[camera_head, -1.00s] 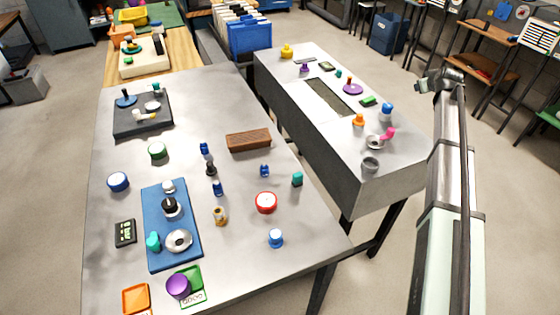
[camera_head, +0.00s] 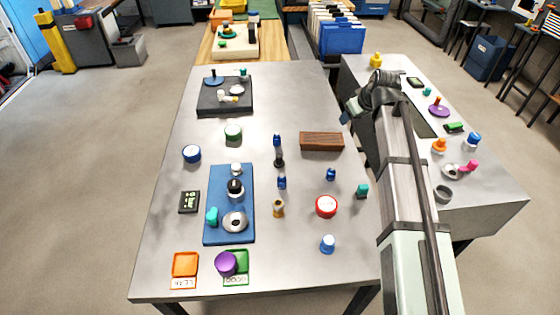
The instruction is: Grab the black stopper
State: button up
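Two small black pieces could be the black stopper. One is a black round knob (camera_head: 235,186) with a pale lower part on the blue tray (camera_head: 246,205). The other is a small dark piece (camera_head: 279,162) on the bare table, just below a blue piece. My gripper (camera_head: 347,113) is at the far end of my arm, near the right edge of the table, up and to the right of both and apart from them. Its fingers are too small and dark to tell whether they are open.
A brown block (camera_head: 322,141) lies between my gripper and the dark pieces. Blue pieces, a brass piece (camera_head: 278,208) and a red-rimmed disc (camera_head: 326,206) stand nearby. A dark grey tray (camera_head: 210,108) is at the back left. A second grey bench (camera_head: 490,205) stands right.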

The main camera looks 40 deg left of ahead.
jog(key=s+a+n+g, duration=0.1)
jog(key=s+a, duration=0.3)
jog(key=s, duration=0.6)
jog(key=s+a+n+g, duration=0.2)
jog(key=s+a, duration=0.3)
jog(key=s, duration=0.4)
send_near(280, 157)
jog(key=shift+h, duration=0.4)
jog(key=x, duration=0.4)
jog(key=shift+w+a+f, duration=0.15)
jog(key=shift+w+a, duration=0.1)
jog(key=shift+a, duration=0.25)
jog(key=shift+x, duration=2.65)
jog(key=shift+s, duration=0.15)
jog(key=shift+c, duration=0.5)
grip_shut()
